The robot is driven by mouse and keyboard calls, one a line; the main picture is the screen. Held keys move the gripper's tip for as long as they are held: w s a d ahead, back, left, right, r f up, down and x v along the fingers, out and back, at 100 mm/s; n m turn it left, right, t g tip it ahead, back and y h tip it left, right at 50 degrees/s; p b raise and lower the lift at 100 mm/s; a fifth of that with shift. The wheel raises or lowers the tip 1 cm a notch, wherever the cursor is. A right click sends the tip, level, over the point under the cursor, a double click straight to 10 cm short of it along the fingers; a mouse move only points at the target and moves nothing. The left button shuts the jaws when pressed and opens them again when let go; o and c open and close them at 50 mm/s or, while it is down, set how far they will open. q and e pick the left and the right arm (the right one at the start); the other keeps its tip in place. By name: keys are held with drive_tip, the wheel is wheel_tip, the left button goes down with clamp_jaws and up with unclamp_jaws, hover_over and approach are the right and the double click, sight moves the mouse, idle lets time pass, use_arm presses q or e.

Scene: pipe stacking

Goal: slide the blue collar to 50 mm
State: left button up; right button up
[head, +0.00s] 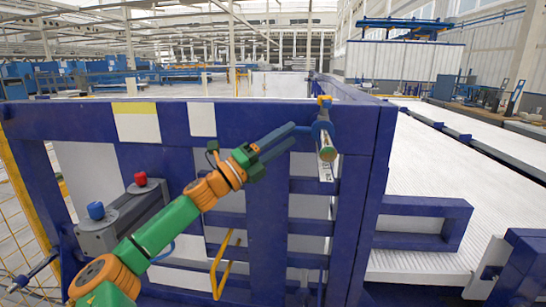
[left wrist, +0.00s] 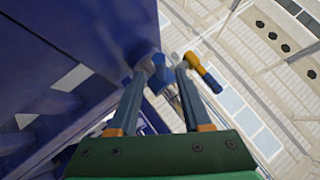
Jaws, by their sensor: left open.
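A yellow-topped knob (head: 325,102) stands on the collar. A white scale strip with dark marks (head: 326,172) hangs under the pipe; its readings are too small to read. My left gripper (head: 294,135) is open and empty, its fingers pointing at the collar from the left. In the left wrist view the collar (left wrist: 161,75) shows between and beyond the fingertips (left wrist: 164,64), with the yellow knob (left wrist: 208,78) to the right. Contact cannot be told.
The blue frame (head: 265,225) stands close behind my left arm. A grey box with a red button (head: 141,179) and a blue button (head: 96,211) is at the left. A bent yellow bar (head: 217,270) hangs below my arm. A white ribbed conveyor (head: 440,180) lies right.

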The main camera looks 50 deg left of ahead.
use_arm(q)
drive_tip(key=v, duration=0.3)
drive_tip(key=shift+s, duration=0.3)
drive_tip(key=shift+w, duration=0.1)
